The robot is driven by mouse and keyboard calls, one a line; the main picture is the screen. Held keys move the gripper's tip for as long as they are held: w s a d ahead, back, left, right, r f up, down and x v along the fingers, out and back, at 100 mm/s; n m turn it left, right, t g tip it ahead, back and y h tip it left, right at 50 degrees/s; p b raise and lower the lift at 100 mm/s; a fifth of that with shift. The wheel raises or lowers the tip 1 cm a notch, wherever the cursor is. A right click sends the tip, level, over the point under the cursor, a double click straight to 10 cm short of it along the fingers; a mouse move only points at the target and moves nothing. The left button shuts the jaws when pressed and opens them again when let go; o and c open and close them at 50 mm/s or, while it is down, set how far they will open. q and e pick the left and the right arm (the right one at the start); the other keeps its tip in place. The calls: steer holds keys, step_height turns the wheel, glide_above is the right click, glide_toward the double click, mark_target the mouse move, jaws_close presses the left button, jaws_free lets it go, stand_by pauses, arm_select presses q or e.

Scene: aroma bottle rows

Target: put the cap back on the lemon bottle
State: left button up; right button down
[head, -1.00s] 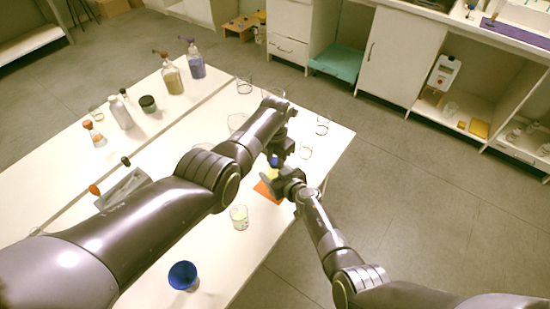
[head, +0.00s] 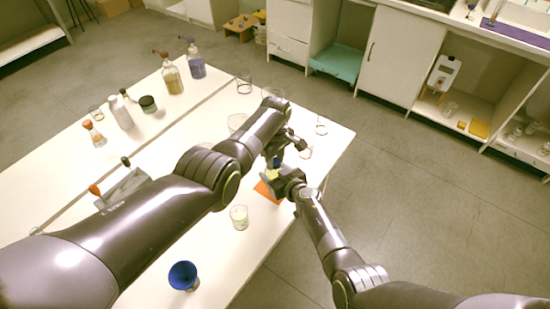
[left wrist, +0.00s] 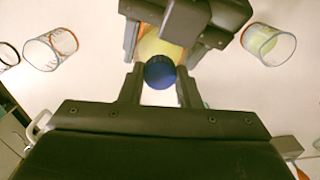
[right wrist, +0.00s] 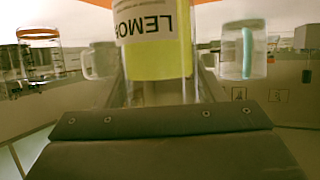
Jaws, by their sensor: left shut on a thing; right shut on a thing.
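The lemon bottle (right wrist: 157,50) has yellow-green liquid and a LEMON label, upside down in the right wrist view. My right gripper (head: 281,178) is shut on it beside the orange mat (head: 263,192). The blue cap (left wrist: 160,72) is between the fingers of my left gripper (left wrist: 160,88), which is shut on it. In the left wrist view the cap overlaps the top of the bottle (left wrist: 160,45). In the head view the cap (head: 277,162) is just above the bottle, mostly hidden by the grippers. I cannot tell whether cap and neck touch.
A beaker with pale green liquid (head: 239,217) and a blue funnel (head: 183,276) stand on the near part of the table. Empty glassware (head: 306,152) is close to the grippers' right. Pump bottles (head: 172,77) and other bottles line the far left.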

arm_select(q)
steer(key=m, duration=0.8)
steer(key=shift+w, duration=0.1)
steer(key=m, duration=0.4)
steer(key=shift+m, duration=0.3)
steer(key=m, duration=0.9)
steer(key=shift+m, duration=0.3)
steer(key=m, duration=0.5)
steer(key=shift+m, duration=0.3)
steer(key=o, duration=1.1)
steer(key=shift+f, duration=0.1)
steer(key=shift+o, duration=0.2)
step_height(320, 180, up, 12)
